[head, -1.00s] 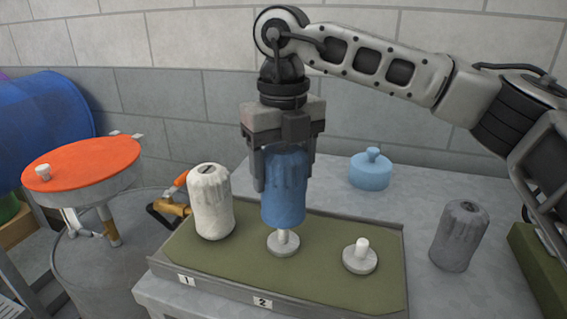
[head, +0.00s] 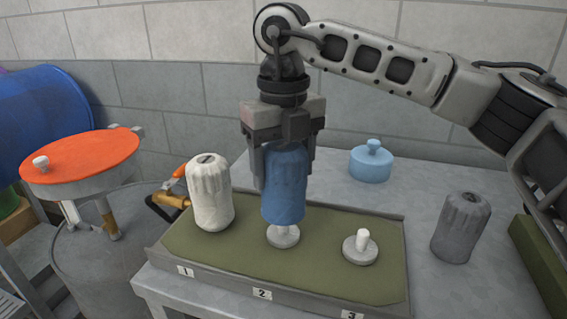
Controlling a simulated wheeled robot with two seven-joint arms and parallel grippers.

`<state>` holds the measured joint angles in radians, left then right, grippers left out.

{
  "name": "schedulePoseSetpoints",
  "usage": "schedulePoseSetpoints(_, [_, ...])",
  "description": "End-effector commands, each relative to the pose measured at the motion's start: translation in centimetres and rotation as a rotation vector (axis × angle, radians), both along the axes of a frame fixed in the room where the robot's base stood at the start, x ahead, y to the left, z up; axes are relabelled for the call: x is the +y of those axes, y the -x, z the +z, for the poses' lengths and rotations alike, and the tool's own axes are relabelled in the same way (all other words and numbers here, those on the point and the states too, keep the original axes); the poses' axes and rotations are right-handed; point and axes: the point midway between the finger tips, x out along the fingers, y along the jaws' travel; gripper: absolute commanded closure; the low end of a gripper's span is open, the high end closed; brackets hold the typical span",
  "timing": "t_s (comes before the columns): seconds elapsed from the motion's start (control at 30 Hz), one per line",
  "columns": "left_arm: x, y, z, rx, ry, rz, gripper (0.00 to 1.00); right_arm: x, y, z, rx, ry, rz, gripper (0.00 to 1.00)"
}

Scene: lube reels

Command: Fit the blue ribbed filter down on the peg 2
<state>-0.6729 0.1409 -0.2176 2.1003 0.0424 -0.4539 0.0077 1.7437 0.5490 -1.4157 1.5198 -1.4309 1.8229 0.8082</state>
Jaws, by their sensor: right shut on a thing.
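The blue ribbed filter (head: 284,186) hangs upright in my right gripper (head: 283,172), which is shut on its upper part. The filter is over peg 2 (head: 283,236), the middle peg of the green tray. My left gripper is not in view.
A white ribbed filter (head: 210,195) stands at position 1 of the tray (head: 205,258). An empty peg (head: 361,247) is at position 3. A grey filter (head: 461,228) and a light-blue lidded can (head: 371,164) stand on the table. An orange-topped drum (head: 85,155) is at left.

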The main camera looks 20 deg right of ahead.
Motion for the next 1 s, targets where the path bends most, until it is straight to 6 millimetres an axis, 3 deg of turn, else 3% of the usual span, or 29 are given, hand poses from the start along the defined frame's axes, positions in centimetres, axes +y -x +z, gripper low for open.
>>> schedulePoseSetpoints(1.0, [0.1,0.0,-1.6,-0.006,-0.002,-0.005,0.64,0.0,0.0,-2.7,-0.001,-0.001,0.0,0.77])
